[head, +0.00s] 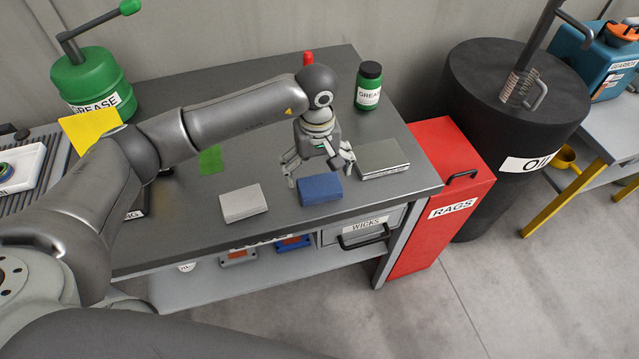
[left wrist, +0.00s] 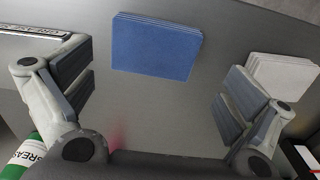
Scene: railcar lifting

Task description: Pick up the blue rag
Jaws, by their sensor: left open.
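The blue rag (head: 320,190) is a folded, flat stack lying on the grey workbench (head: 280,235) near its front edge. In the left wrist view the blue rag (left wrist: 156,46) lies ahead of my fingers, roughly centred between them and apart from both. My left gripper (head: 319,172) is open and empty, just behind and above the rag in the head view. Its two fingers also show in the left wrist view (left wrist: 155,90), spread wide at the left and right. My right gripper is not in view.
A light grey folded rag (head: 243,203) lies left of the blue one, and a flat labelled box (head: 383,159) lies right of it. A green grease jar (head: 368,86) stands behind. A red RAGS bin (head: 440,215) stands right of the bench, beside a black drum (head: 500,110).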

